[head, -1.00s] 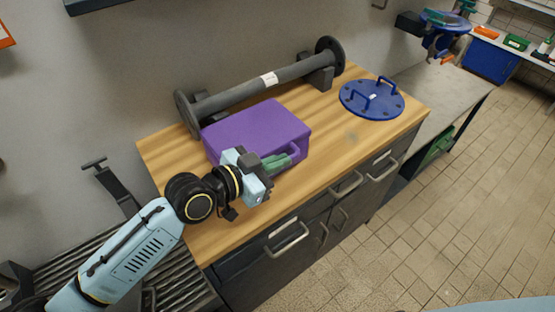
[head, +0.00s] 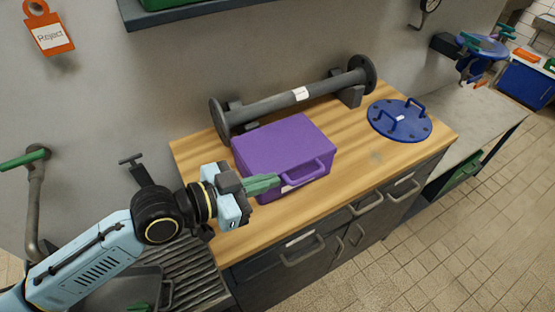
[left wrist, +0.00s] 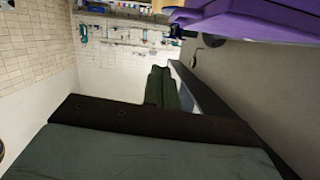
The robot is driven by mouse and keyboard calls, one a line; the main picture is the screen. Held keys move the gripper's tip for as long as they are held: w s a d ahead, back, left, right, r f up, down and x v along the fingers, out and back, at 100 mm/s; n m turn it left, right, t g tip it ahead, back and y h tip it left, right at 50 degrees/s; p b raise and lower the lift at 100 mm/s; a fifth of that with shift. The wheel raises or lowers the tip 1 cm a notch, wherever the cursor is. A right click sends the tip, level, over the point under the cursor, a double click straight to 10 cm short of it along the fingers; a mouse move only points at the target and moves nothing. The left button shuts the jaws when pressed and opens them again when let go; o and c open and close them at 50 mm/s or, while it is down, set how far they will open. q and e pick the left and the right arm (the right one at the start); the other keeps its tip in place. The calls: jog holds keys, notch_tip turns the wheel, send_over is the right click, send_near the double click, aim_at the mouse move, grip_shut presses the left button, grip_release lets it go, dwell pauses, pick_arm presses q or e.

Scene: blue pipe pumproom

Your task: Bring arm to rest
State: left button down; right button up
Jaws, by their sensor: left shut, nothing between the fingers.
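My left gripper (head: 262,184) is in the head view, in front of the left part of the purple case (head: 283,146). Its green fingers are shut with nothing between them, and they point right. The purple case lies on the wooden worktop (head: 372,172), its handle facing the front edge. The fingertips overlap the case's front side in the picture; I cannot tell whether they touch it. In the left wrist view the green fingers (left wrist: 162,88) show in the middle and the purple case (left wrist: 245,20) at the top right. My right gripper is not in view.
A grey flanged pipe (head: 300,95) rests on blocks at the back of the worktop. A blue round lid (head: 399,120) with two handles lies at the right. Drawer handles (head: 303,251) stick out below the front edge. A dark shelf (head: 210,12) hangs above.

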pick_arm(q)
jog(key=shift+s, duration=0.1)
jog(key=s+a+f+n+g+y, duration=0.2)
jog(key=s+a+f+n+y, duration=0.5)
jog(key=a, duration=0.3)
jog(key=s+a+f+n+g+y, duration=0.2)
jog(key=s+a+f+n+y, duration=0.2)
jog(key=s+a+f+y, duration=0.45)
jog(key=s+a+f+g+h, duration=0.1)
jog(key=s+f, duration=0.1)
jog(key=f, duration=1)
jog(key=s+a+f+h, duration=0.1)
jog(key=a+f, duration=0.1)
jog(key=f, duration=1)
jog(key=s+a+f+g, duration=0.1)
jog(key=s+a+f, duration=0.1)
jog(key=s+f, duration=1.2)
jog(key=s, duration=0.2)
jog(key=shift+s+a+f+b, duration=0.25)
jog(key=shift+s+f+b, duration=0.05)
jog(key=shift+b, duration=0.05)
